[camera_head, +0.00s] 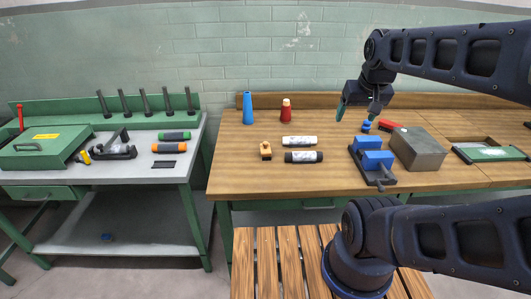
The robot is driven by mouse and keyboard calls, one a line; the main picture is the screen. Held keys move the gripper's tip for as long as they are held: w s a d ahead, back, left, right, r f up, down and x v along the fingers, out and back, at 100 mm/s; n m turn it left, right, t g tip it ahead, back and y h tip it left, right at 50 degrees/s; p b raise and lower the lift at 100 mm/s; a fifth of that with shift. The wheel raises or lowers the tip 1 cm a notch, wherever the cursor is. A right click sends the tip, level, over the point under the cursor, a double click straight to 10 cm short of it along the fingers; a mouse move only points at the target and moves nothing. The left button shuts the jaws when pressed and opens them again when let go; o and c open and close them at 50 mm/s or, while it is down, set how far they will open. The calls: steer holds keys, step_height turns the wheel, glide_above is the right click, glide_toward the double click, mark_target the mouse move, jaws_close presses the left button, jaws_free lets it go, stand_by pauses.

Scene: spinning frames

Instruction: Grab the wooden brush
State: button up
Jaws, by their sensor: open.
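A small orange-brown wooden piece with a dark spot (265,150) lies on the wooden workbench (235,177), toward its left side. It is the thing most like a wooden brush, but it is too small to be sure. My gripper (357,111) is open and empty, with its fingers pointing down above the back of the bench. It is well to the right of the wooden piece and apart from it. Nothing covers the wooden piece.
A white-labelled tube (299,141) and a black one (303,157) lie right of the wooden piece. Behind stand a blue bottle (248,108) and a red one (286,111). A blue vise (378,160) and grey metal box (417,148) stand right. The bench's front left is clear.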

steer(key=shift+w, duration=0.1)
steer(key=w+a+f+n+g+h, duration=0.1)
steer(key=w+a+f+n+h, duration=0.1)
steer(key=w+f+n+h, duration=0.45)
steer(key=n+t+y, duration=0.2)
steer(key=n+t, duration=0.4)
steer(key=n, duration=1.9)
glide_toward(266, 149)
steer(key=w, duration=0.1)
steer(key=w+f, duration=0.2)
steer(key=w, duration=0.1)
steer(key=shift+w+d+f, duration=0.1)
steer(key=shift+d+f, duration=0.05)
steer(key=shift+r+x, duration=0.15)
steer(key=shift+x, duration=1.2)
steer(key=shift+r+x, duration=0.15)
steer(key=shift+x, duration=1.2)
steer(key=shift+w+d+y, duration=0.1)
steer(key=shift+d+y, duration=0.1)
steer(key=shift+y, duration=0.05)
